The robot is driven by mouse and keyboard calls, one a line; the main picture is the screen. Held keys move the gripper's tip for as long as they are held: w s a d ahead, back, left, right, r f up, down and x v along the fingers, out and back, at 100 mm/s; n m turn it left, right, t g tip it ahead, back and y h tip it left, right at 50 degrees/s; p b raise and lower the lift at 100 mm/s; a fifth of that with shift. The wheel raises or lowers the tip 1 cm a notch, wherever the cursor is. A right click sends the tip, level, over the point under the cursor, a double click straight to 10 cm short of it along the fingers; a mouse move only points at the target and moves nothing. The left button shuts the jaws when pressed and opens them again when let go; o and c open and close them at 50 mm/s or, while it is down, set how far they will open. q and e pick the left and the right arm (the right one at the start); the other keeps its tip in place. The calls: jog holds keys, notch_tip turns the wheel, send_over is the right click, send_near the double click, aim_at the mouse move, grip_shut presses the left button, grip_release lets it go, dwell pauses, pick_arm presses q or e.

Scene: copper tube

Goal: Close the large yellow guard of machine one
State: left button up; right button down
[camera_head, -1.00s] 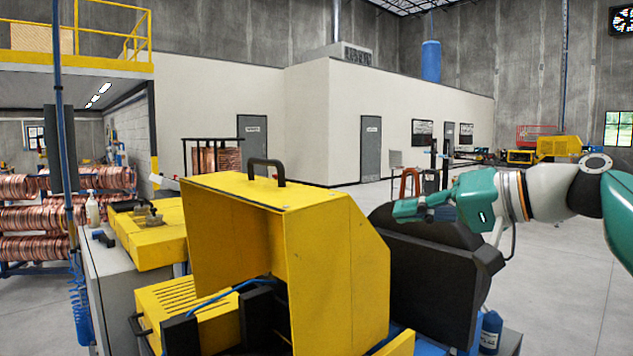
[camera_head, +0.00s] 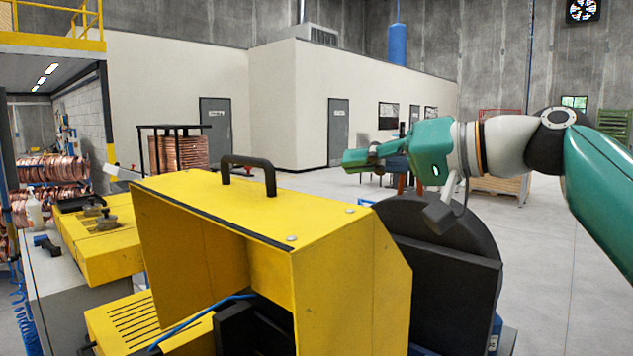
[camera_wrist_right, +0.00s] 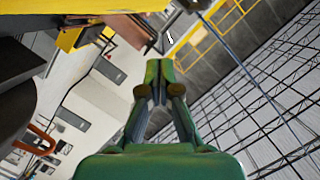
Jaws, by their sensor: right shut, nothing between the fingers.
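The large yellow guard (camera_head: 350,280) stands raised over the machine in the head view, its underside open towards me. A black handle (camera_head: 249,174) is fixed on its top. My right gripper (camera_head: 350,160) comes in from the right, above and to the right of the guard, apart from the handle. It is shut and empty, pointing left. In the right wrist view the green fingers (camera_wrist_right: 158,75) meet at their tips, and a yellow surface (camera_wrist_right: 90,12) shows at the upper left. My left gripper is not in view.
A black disc-shaped part (camera_head: 445,235) stands right of the guard, beneath my right arm. A yellow block (camera_head: 95,240) on a grey bench is at the left. Copper coils (camera_head: 60,168) sit behind it. The air above the guard is clear.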

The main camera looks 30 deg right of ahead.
jog(key=x, duration=0.4)
jog(key=shift+w+p, duration=0.1)
jog(key=shift+p, duration=0.3)
jog(key=shift+a+f+b, duration=0.4)
jog(key=shift+a+f, duration=0.6)
jog(key=shift+a, duration=0.1)
jog(key=shift+a+f, duration=0.45)
jog(key=shift+f, duration=0.05)
